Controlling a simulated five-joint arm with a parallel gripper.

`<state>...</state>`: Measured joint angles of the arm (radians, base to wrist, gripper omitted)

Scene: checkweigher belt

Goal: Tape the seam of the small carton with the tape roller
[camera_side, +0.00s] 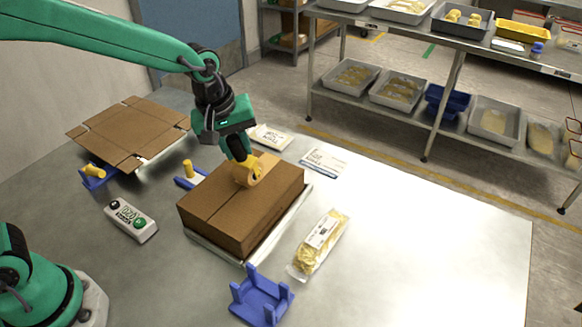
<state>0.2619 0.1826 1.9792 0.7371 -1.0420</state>
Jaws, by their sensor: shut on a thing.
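The small carton (222,213) is a closed brown box lying on a thin pale plate on the metal table. Its seam runs lengthwise along the top. My gripper (243,160) points down over the far part of the carton top. It is shut on the yellow tape roller (250,176), which is at the carton top near the seam. I cannot tell whether the roller touches the cardboard. The gripper partly hides the roller and the far end of the seam.
A flattened carton (128,130) lies at the back left. Blue holders with yellow handles (93,175) stand left, and an empty blue stand (262,298) in front. A button box (130,220), a bagged pack (320,243) and paper packets (325,161) lie around. The right of the table is clear.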

